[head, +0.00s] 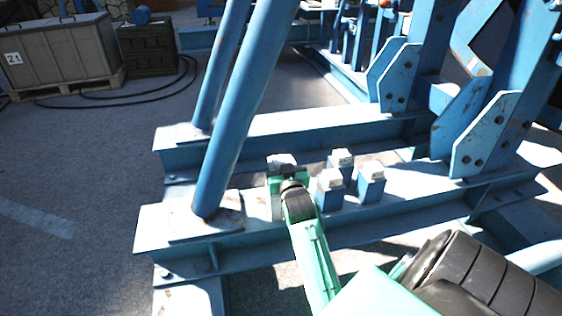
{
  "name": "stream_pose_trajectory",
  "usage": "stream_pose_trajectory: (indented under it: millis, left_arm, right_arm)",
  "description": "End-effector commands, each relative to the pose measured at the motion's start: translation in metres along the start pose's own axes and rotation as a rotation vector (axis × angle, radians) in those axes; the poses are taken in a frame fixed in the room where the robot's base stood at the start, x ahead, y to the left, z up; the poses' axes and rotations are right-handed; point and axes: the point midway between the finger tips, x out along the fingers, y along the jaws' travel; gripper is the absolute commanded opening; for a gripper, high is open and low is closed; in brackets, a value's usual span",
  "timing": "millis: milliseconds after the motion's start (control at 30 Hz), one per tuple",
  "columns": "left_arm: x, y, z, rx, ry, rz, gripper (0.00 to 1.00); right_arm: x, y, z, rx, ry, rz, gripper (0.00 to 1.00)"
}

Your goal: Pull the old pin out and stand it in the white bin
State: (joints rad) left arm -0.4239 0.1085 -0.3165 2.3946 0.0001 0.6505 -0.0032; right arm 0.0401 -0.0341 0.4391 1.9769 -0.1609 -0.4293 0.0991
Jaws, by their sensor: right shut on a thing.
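My right gripper (281,182), green with a dark wrist, reaches in from the lower right over the near blue beam. It is shut on a small grey-topped piece (281,159), mostly hidden by the fingers and wrist. I cannot tell from this view whether this piece is the old pin, or whether it still sits in the beam. Beside it, to the right, stand several short blue posts (330,189) with pale tops. I see no white bin in this view. My left gripper is not in view.
The near blue beam (150,222) carries a slanted blue tube (228,135) close to the left of the gripper. Blue uprights (487,135) stand to the right. A grey crate (60,55) on a pallet, a black crate (148,52) and a cable lie back left. The left floor is clear.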

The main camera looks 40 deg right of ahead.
Motion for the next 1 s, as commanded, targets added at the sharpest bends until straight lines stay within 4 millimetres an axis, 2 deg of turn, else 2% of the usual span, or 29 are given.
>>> stream_pose_trajectory:
  millis: [1000]
  left_arm:
    - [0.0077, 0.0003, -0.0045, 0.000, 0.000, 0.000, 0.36]
  right_arm:
    - [0.0000, 0.0000, -0.0001, 0.000, 0.002, 0.000, 0.08]
